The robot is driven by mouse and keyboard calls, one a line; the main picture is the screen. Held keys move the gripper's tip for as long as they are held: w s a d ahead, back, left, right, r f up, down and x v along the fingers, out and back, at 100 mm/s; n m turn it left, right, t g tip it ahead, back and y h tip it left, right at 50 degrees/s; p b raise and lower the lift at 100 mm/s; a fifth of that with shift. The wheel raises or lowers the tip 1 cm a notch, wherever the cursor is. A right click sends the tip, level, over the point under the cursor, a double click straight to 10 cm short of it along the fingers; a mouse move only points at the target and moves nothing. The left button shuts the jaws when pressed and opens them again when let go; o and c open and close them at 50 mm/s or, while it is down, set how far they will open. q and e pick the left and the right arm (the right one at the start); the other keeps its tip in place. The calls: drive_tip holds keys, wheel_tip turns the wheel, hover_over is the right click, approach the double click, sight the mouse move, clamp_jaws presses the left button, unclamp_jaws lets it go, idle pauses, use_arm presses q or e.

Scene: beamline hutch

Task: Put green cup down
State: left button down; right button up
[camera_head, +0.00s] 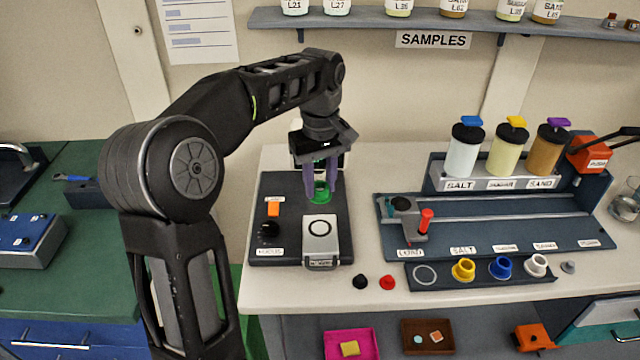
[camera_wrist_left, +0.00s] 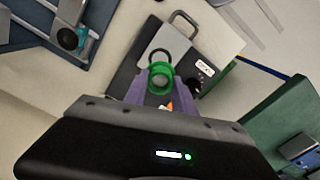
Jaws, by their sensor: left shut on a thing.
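The green cup (camera_head: 320,191) is between the purple fingers of my left gripper (camera_head: 322,184), over the back part of the dark device plate on the white counter. In the left wrist view the green cup (camera_wrist_left: 160,78) shows from above, with my left gripper (camera_wrist_left: 160,92) shut on it. A grey block with a black ring mark (camera_head: 320,228) is just in front of the cup. I cannot tell whether the cup touches the plate. My right gripper is not in view.
The dark plate (camera_head: 272,190) also bears an orange switch (camera_head: 273,209) and a black knob (camera_head: 268,231). To the right stands a cup rack (camera_head: 480,280) with yellow, blue and white cups and an empty ring spot (camera_head: 424,274). Black and red caps (camera_head: 387,282) lie on the counter.

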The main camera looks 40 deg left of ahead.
use_arm(q)
drive_tip(key=w+d+f+m, duration=0.2)
drive_tip(key=d+f+m, duration=0.1)
drive_tip(key=d+m, duration=0.3)
drive_tip(key=w+d+f+m, duration=0.1)
drive_tip(key=d+f+m, duration=0.2)
drive_tip(key=d+m, duration=0.3)
drive_tip(key=d, duration=0.5)
drive_tip(key=shift+w+d+f, duration=0.2)
drive_tip(key=shift+w+f, duration=0.15)
drive_tip(key=shift+w, duration=0.05)
drive_tip(key=shift+a, duration=0.1)
